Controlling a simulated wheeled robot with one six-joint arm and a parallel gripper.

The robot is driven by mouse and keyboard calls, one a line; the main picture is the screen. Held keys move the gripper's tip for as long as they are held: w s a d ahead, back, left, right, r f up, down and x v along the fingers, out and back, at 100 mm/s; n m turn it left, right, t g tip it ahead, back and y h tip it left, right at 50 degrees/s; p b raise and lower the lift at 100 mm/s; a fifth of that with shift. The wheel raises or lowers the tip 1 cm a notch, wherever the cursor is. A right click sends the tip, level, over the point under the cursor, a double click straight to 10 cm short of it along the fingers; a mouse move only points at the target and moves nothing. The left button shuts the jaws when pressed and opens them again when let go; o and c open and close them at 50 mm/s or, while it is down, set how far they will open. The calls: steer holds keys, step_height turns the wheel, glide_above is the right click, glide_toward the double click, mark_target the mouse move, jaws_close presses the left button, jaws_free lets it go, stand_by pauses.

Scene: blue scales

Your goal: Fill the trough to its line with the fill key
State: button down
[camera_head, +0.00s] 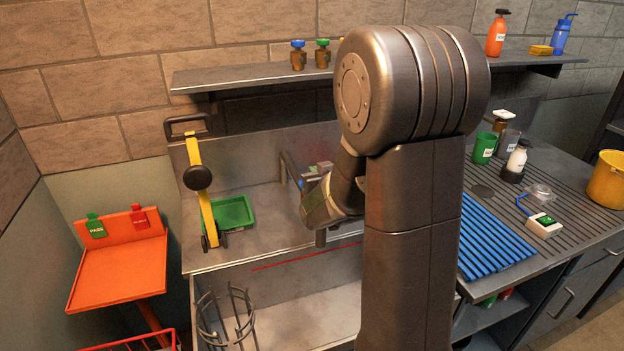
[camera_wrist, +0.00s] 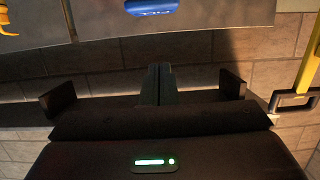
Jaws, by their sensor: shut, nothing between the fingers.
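The trough (camera_head: 300,285) is the pale basin at the lower middle of the head view, with a red line (camera_head: 300,259) along its back wall. No water can be made out in it. My arm hides its right part. In the head view my arm mostly hides that area.
A yellow lever (camera_head: 203,195) with a black handle stands left of a green tray (camera_head: 234,213). A wire holder (camera_head: 228,318) is at the trough's left. An orange stand (camera_head: 120,268) is further left. Bottles and a blue rack (camera_head: 492,240) are on the right counter.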

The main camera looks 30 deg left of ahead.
steer(key=x, duration=0.2)
steer(key=shift+w+a+p, duration=0.25)
steer(key=shift+p, duration=0.15)
step_height(320, 180, down, 2)
steer(key=shift+a+f+p, duration=0.1)
steer(key=shift+a+p, duration=0.05)
steer(key=shift+p, duration=0.15)
steer(key=shift+f, duration=1)
